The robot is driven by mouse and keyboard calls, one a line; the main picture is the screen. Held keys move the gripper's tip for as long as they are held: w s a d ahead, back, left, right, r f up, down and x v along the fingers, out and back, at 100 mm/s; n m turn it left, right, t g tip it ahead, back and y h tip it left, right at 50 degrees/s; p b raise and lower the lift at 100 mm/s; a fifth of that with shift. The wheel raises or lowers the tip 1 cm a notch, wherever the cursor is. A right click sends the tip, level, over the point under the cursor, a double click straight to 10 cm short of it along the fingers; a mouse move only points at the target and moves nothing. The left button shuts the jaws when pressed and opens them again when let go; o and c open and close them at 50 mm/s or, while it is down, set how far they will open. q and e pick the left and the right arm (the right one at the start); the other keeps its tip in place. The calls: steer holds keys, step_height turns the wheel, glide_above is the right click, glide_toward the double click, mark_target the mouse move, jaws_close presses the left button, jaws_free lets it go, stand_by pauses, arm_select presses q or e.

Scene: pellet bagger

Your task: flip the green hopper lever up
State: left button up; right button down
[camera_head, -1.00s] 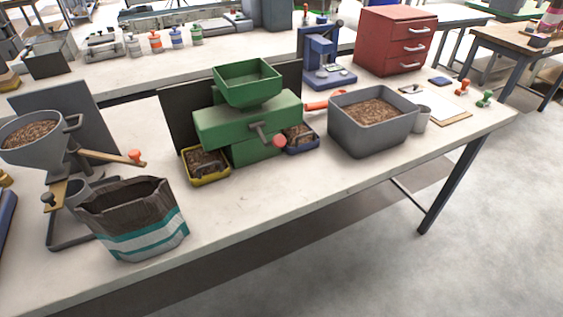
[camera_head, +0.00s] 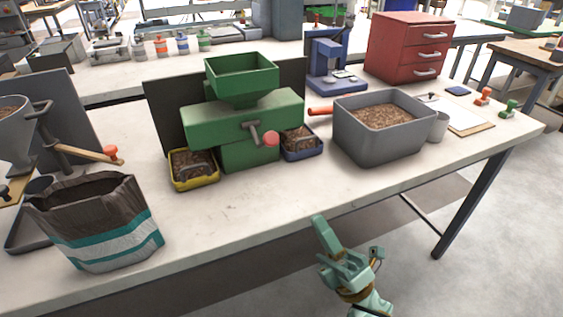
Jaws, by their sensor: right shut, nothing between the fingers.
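The green machine (camera_head: 232,130) stands on the bench, with a square green hopper (camera_head: 241,82) on top. A grey crank lever (camera_head: 253,133) with a pinkish-red knob (camera_head: 271,139) sticks out of its front, knob low and to the right. A red handle (camera_head: 320,110) lies at the machine's right side; I cannot tell what it is joined to. My right gripper (camera_head: 319,219) is shut and empty at the bench's front edge, in front of the machine and apart from it. My left gripper is not in view.
A yellow-rimmed tray (camera_head: 194,184) and a blue tray (camera_head: 302,155) of pellets flank the machine. A grey bin (camera_head: 376,146) stands right. A bag (camera_head: 103,238) and a grey hopper (camera_head: 12,140) with a wooden lever stand left. The bench front (camera_head: 255,190) is clear.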

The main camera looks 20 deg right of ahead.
mark_target(277, 135)
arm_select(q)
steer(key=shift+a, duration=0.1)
arm_select(e)
steer(key=shift+r, duration=0.1)
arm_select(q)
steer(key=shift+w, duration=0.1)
arm_select(e)
steer(key=x, duration=1.4)
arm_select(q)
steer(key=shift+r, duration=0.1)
